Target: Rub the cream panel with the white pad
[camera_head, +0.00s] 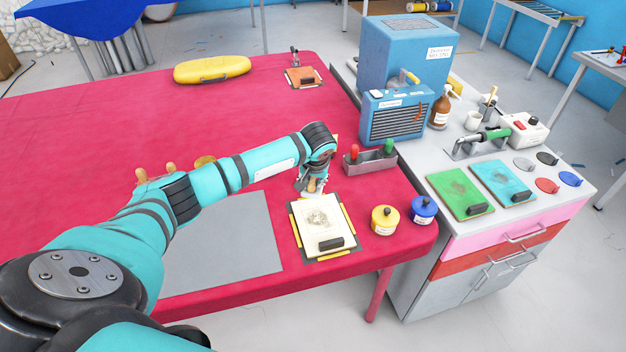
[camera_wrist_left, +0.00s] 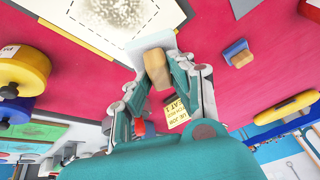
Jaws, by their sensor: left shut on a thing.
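The cream panel (camera_head: 312,239) lies on a dark, yellow-edged holder on the red table. It bears a grey speckled smudge and a black block near its front edge. It also shows at the top of the left wrist view (camera_wrist_left: 88,42). My left gripper (camera_head: 313,184) is at the panel's far edge, shut on the wooden handle of the white pad (camera_wrist_left: 152,43). The pad's face points down and is hidden. In the left wrist view the pad overlaps the panel's edge; I cannot tell whether they touch. My right gripper is out of view.
A yellow jar (camera_head: 384,220) and a blue jar (camera_head: 423,210) stand right of the panel. A grey tray with red and green knobs (camera_head: 370,160) stands behind. A grey mat (camera_head: 235,245) lies left. A wood-handled blue pad (camera_wrist_left: 236,50) shows in the wrist view.

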